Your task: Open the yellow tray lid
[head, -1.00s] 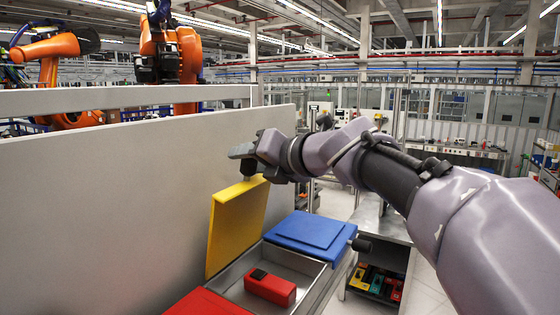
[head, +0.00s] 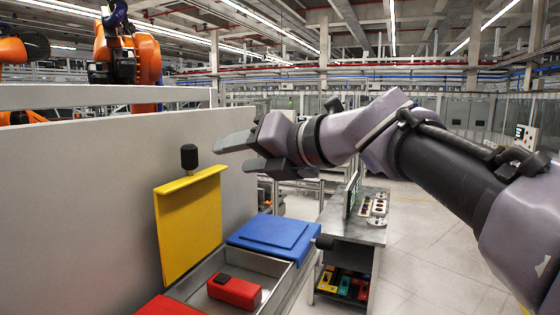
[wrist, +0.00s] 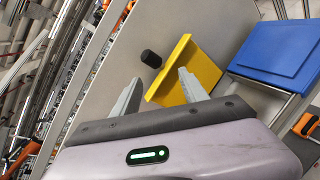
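The yellow tray lid (head: 190,225) stands raised, nearly upright, near the grey panel in the head view. Its black knob (head: 189,157) sticks up from its top edge. The lid (wrist: 188,72) and knob (wrist: 151,59) also show in the wrist view, beyond the fingertips. My gripper (head: 234,152) is open and empty, to the right of the knob and apart from it. In the wrist view my two fingers (wrist: 160,92) are spread with nothing between them. The open tray (head: 262,264) below holds a red block with a black top (head: 234,291).
A blue lid (head: 270,236) with a black knob lies closed right of the open tray. A red lid (head: 168,306) lies at the front. The grey panel (head: 80,200) stands behind the lids. A bench (head: 354,226) with colored items below stands to the right.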

